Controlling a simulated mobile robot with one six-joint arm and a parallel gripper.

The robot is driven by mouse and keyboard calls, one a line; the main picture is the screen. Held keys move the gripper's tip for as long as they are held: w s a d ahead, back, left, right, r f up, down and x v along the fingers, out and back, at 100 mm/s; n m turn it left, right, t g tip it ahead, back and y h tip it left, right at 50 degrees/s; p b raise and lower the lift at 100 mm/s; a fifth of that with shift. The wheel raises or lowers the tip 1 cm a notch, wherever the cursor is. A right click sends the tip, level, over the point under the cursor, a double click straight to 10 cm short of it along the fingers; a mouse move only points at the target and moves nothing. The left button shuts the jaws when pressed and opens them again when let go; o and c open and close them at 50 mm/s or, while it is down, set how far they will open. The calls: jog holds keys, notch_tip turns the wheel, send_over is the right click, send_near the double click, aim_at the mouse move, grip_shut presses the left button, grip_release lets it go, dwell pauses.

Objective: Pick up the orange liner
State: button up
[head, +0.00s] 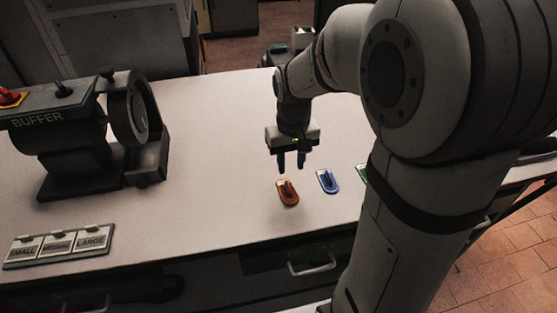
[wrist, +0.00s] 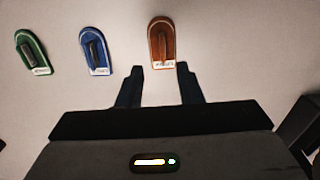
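The orange liner (head: 287,193) lies flat on the pale table, with a dark raised tab along its middle. In the wrist view the orange liner (wrist: 162,44) is just beyond the fingertips, nearer the right finger. My gripper (head: 291,168) points down above the table, close behind the orange liner in the head view. Its two fingers stand apart with nothing between them; the open gap also shows in the wrist view (wrist: 160,68). The height of the fingertips above the table is hard to tell.
A blue liner (head: 327,181) lies right of the orange one, and a green liner (head: 362,174) is partly hidden by my arm. A buffer machine (head: 75,140) stands at the left. A plate labelled small and large (head: 60,246) lies at the front left. The table's middle is clear.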

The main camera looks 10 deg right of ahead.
aim_at(288, 185)
jog(key=f, duration=0.5)
jog(key=f+p, duration=0.1)
jog(key=f, duration=0.2)
jog(key=shift+w+a, duration=0.2)
jog(key=shift+w, duration=0.15)
grip_shut()
